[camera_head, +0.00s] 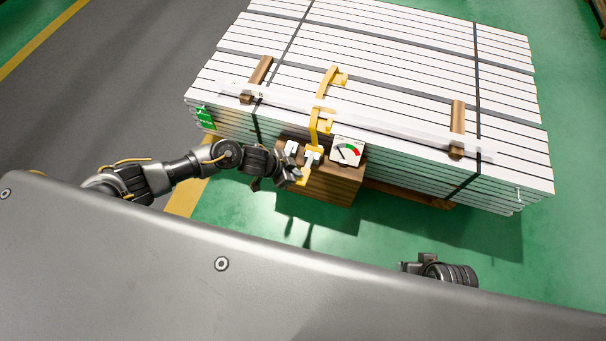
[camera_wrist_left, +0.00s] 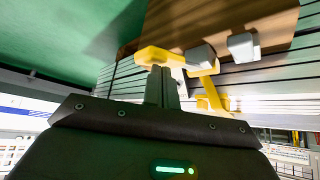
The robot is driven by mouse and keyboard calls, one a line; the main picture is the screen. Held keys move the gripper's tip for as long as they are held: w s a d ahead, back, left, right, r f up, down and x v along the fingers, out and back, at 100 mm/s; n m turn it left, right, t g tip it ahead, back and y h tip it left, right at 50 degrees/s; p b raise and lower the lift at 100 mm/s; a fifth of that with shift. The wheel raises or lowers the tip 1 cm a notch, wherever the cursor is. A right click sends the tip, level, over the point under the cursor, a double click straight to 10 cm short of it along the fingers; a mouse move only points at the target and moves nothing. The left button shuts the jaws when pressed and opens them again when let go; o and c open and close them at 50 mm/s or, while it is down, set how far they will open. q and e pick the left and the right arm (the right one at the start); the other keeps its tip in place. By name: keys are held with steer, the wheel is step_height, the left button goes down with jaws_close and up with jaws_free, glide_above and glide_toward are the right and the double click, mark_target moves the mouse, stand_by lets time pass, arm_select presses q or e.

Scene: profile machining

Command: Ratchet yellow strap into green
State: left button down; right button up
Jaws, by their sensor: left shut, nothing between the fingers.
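The yellow strap (camera_head: 314,126) runs over a long pale profile (camera_head: 370,122) on a stack of white profiles and down its near side to a wooden block (camera_head: 335,186). A ratchet with grey metal parts (camera_head: 312,157) and a yellow handle (camera_wrist_left: 160,55) sits at the block. The gauge (camera_head: 347,151) has a white face with green and red zones; its needle reading is too small to tell. My left gripper (camera_head: 287,177) is shut and empty, its fingertips close to the yellow handle; contact is unclear. My right gripper (camera_head: 428,258) is partly hidden behind my body.
The white stack (camera_head: 400,50) is bound with dark bands and stands on a wooden pallet (camera_head: 410,194). Brown wooden pieces (camera_head: 457,128) stand on either side of the strap. A green label (camera_head: 205,117) is at the left corner. Green floor (camera_head: 380,245) in front is clear.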

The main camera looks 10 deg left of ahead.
arm_select(q)
steer(key=shift+f, duration=0.1)
step_height(320, 180, down, 4)
steer(key=b, duration=0.2)
steer(key=shift+f+b, duration=0.15)
steer(key=shift+b, duration=0.25)
steer(key=shift+a, duration=0.1)
